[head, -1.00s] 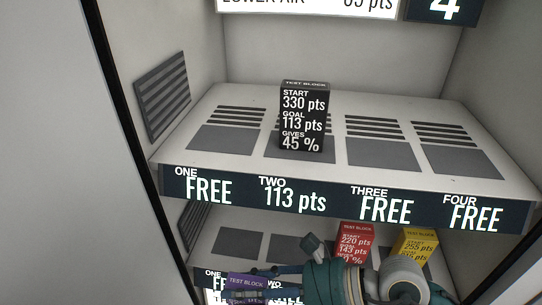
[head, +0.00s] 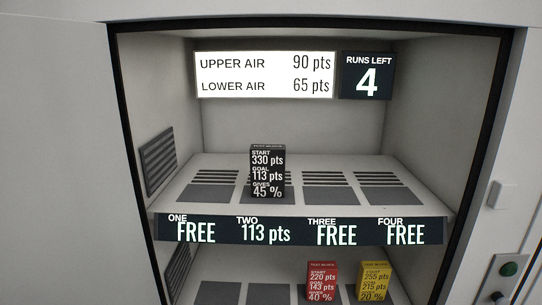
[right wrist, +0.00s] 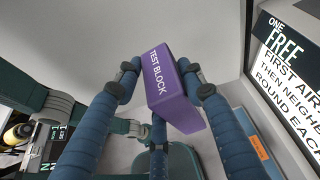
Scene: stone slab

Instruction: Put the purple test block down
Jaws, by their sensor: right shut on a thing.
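The purple test block (right wrist: 172,88) is between the blue fingers of my right gripper (right wrist: 160,95) in the right wrist view. The gripper is shut on it and its "TEST BLOCK" face shows. What lies beneath the block is mostly hidden. Neither the purple block nor my right gripper shows in the head view. The upper shelf (head: 210,165) has slots labelled one to four. A black test block (head: 267,172) stands in slot two, and the other slots read "FREE". My left gripper is not in view.
On the lower shelf a red test block (head: 321,282) and a yellow test block (head: 374,281) stand toward the right. A lit panel (head: 265,75) and a "RUNS LEFT 4" sign (head: 367,76) hang above. In the right wrist view a lit sign (right wrist: 290,75) stands at right.

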